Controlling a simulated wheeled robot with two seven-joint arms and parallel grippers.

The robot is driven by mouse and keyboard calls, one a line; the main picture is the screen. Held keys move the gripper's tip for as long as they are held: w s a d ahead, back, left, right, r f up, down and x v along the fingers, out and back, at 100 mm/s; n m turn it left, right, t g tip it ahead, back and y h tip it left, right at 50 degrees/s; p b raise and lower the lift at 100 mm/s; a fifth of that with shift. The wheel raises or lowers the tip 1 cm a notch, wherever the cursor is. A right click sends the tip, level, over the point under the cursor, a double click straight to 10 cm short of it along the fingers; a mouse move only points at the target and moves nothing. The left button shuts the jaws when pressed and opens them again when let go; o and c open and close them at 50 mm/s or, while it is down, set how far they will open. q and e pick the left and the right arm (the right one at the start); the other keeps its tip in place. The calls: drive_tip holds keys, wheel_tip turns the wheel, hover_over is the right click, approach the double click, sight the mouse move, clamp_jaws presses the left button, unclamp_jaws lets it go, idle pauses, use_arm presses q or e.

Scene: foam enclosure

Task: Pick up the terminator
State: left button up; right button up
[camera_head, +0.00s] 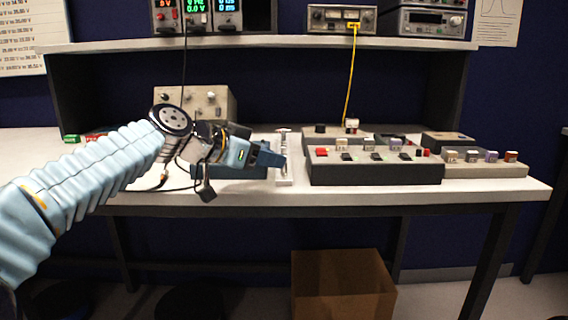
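I cannot say for sure which small item is the terminator. Several small connector-like pieces sit in the dark-fronted foam block (375,174) to the right of the gripper, and more sit in the grey tray (497,168) farther right. My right gripper is not in view.
The white bench (240,198) has a raised shelf (260,42) carrying instruments. A beige box with knobs (215,100) stands behind my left arm. A black cable hangs near my wrist and a yellow cable (348,85) drops to the foam block. A cardboard box (342,285) is on the floor.

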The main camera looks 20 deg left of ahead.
use_arm(q)
drive_tip(key=x, duration=0.4)
drive_tip(key=shift+w+d+f+p, duration=0.15)
drive_tip(key=shift+w+f+p, duration=0.1)
drive_tip(key=shift+p, duration=0.15)
clamp_jaws()
drive_tip(key=shift+r, duration=0.15)
